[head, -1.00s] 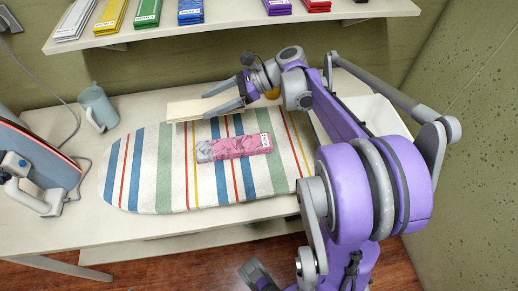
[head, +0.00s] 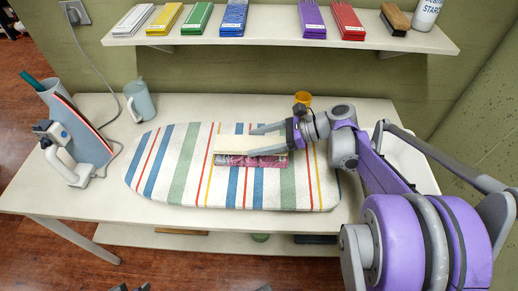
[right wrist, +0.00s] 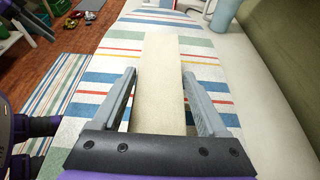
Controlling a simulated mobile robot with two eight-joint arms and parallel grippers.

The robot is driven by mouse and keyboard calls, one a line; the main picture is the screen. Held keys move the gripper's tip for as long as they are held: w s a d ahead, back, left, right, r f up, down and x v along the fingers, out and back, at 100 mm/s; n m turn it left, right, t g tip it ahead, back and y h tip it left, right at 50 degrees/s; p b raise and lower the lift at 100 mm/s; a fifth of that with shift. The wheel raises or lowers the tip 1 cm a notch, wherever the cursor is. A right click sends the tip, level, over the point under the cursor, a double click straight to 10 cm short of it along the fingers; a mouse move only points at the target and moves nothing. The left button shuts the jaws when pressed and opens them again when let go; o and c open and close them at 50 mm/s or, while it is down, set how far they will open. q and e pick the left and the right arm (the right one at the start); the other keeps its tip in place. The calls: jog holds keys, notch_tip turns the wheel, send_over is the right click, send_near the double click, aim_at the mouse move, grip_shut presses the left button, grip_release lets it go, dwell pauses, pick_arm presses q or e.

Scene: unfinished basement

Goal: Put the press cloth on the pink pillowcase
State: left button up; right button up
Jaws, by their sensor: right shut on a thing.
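The press cloth (head: 233,143) is a flat, cream-coloured folded piece. My right gripper (head: 252,140) is shut on it; the cloth also shows between the fingers in the right wrist view (right wrist: 160,90). The pink pillowcase (head: 252,161) is a folded, patterned bundle on the striped ironing board (head: 190,190). In the head view the cloth covers its back part, leaving a front strip showing; I cannot tell whether they touch. The pillowcase is hidden in the right wrist view. Only small dark tips at the head view's bottom edge may belong to my left gripper.
An iron (head: 80,140) stands on the table left of the board, with a grey-blue jug (head: 139,101) behind. An orange cup (head: 302,99) is behind my right wrist. A shelf (head: 275,38) with coloured packs overhangs the back. The board's left half is clear.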

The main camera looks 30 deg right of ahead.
jog(key=shift+f, duration=1.6)
jog(key=shift+f+b, duration=0.15)
jog(key=shift+b, duration=0.2)
jog(key=o, duration=1.2)
jog(key=shift+o, duration=0.2)
jog(key=shift+r, duration=0.3)
jog(key=v, duration=1.2)
jog(key=shift+p, duration=0.4)
